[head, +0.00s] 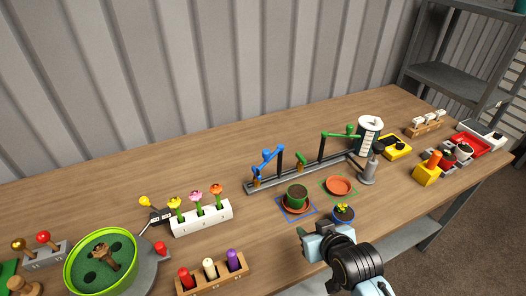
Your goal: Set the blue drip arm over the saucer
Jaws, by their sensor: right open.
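The blue drip arm (267,160) is mounted on a rail (315,173) in the middle of the table and slants up to the right beside a dark post. An empty terracotta saucer (339,187) sits inside a green outline, to the right in front of the rail. A second saucer (290,209) sits inside a blue outline under a green pot (297,191) of soil, in front of the blue arm. My right gripper (322,236) is open near the front edge, in front of both saucers and apart from the drip arm. My left gripper is out of view.
A small blue pot (343,215) stands close by my right gripper. A white flower block (203,220) and a candle rack (212,275) stand left. The table behind the rail is clear.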

